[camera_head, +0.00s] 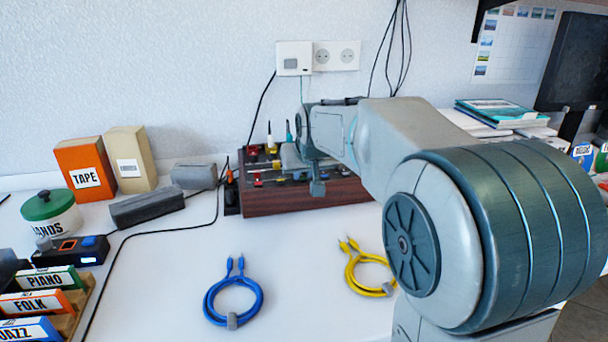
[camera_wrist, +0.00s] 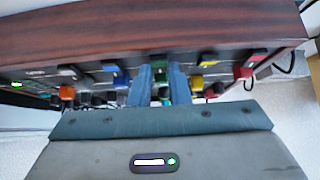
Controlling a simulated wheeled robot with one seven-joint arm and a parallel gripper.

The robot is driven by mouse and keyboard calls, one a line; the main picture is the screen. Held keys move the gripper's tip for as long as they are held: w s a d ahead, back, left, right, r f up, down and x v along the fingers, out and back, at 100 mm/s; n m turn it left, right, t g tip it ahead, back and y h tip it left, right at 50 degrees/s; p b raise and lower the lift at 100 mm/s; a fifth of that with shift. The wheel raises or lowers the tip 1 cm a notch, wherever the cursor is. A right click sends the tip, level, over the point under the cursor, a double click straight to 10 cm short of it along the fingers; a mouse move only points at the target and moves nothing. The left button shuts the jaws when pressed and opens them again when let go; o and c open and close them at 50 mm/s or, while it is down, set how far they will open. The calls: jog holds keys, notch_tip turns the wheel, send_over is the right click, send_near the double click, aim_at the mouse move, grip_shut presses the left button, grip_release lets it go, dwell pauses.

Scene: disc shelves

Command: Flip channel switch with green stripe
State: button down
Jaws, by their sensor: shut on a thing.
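The mixer with a dark wooden front (camera_head: 290,198) stands against the back wall, with small coloured controls on top. In the wrist view its wooden panel (camera_wrist: 150,35) spans the top, above a row of white, blue, green, yellow and red marked channels. My gripper (camera_wrist: 160,88) has its two blue-grey fingers on either side of the green channel (camera_wrist: 161,77), shut on its small switch. The fingers largely hide the switch, so its position cannot be told. In the head view my arm covers the right part of the mixer, and the fingertips are not clear.
A blue cable (camera_head: 233,300) and a yellow cable (camera_head: 365,272) lie coiled on the white table in front. Neighbouring blue (camera_wrist: 119,76) and yellow (camera_wrist: 207,60) channel controls sit close beside my fingers. Boxes stand at the left, books (camera_head: 497,112) at the right.

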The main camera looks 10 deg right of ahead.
jog(key=c, duration=1.4)
grip_release()
jog(key=shift+o, duration=0.2)
jog(key=p+v, duration=0.4)
jog(key=v, duration=1)
